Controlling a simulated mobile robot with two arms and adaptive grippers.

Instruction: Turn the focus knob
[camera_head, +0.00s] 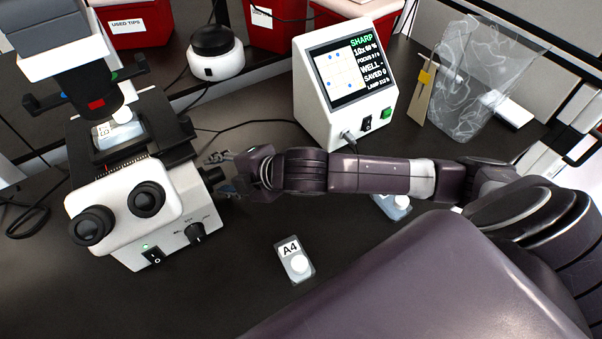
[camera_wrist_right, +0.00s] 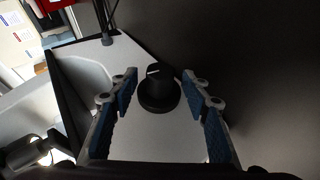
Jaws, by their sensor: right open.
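The white and black microscope (camera_head: 172,215) stands at the left in the head view. Its dark focus knob (camera_head: 212,175) sticks out from its right side, partly hidden by my gripper. In the right wrist view the black knob (camera_wrist_right: 158,92), with a white mark, lies between the blue-padded fingers. My right gripper (camera_head: 222,174) is open around the knob, with a gap visible on both sides in the wrist view (camera_wrist_right: 160,78). My left gripper is in neither view.
A second knob (camera_head: 195,233) is on the microscope's front. The display unit (camera_head: 334,118) behind my right arm reads SHARP. An A4 sample holder (camera_head: 295,262) lies on the dark bench. Red bins (camera_head: 136,24) and a round white device (camera_head: 215,56) stand behind.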

